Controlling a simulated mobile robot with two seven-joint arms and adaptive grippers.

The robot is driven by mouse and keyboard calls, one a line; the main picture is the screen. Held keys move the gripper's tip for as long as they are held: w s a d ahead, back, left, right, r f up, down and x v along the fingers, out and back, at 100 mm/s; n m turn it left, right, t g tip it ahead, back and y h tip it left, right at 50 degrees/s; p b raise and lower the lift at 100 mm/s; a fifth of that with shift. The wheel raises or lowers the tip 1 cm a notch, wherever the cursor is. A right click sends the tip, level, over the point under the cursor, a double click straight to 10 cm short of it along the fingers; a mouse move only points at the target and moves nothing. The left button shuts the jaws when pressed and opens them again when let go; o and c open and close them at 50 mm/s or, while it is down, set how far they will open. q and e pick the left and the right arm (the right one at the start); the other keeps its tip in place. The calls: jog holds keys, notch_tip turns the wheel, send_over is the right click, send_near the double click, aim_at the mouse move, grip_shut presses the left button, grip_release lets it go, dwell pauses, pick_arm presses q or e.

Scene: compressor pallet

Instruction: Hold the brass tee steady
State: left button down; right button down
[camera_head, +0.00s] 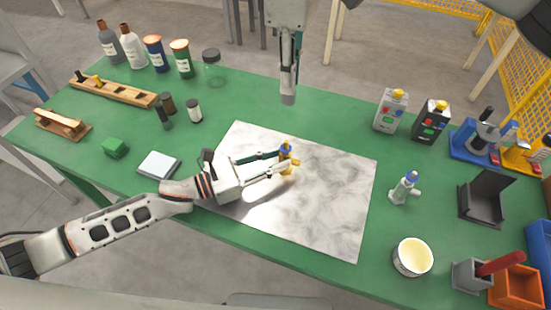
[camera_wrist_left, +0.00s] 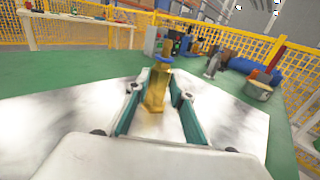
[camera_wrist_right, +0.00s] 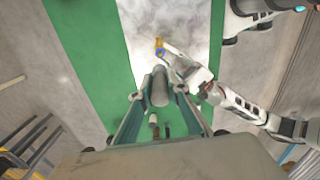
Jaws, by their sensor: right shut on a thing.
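The brass tee (camera_head: 286,160), with a blue band near its top, stands upright on the marbled white mat (camera_head: 330,215). It also shows in the left wrist view (camera_wrist_left: 157,88) and, small, in the right wrist view (camera_wrist_right: 159,47). My left gripper (camera_head: 280,163) is low over the mat, with its open fingers on either side of the tee; in the left wrist view small gaps show between the fingers and the tee. My right gripper (camera_head: 289,75) is shut on a grey cylinder (camera_wrist_right: 160,88), pointing down beyond the mat's far edge, apart from the tee.
A grey fitting with a blue cap (camera_head: 405,188) and a cream-filled tub (camera_head: 413,257) stand right of the mat. Bottles (camera_head: 133,50), a wooden rack (camera_head: 115,90) and a green block (camera_head: 115,148) are at left. Two boxed devices (camera_head: 391,111) stand at the back right.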

notch_tip(320, 180, down, 5)
jog(key=n, duration=0.3)
jog(key=shift+n, duration=0.3)
jog(key=shift+f, duration=4.9)
jog(key=c, duration=1.9)
grip_release()
jog(key=shift+r, duration=0.15)
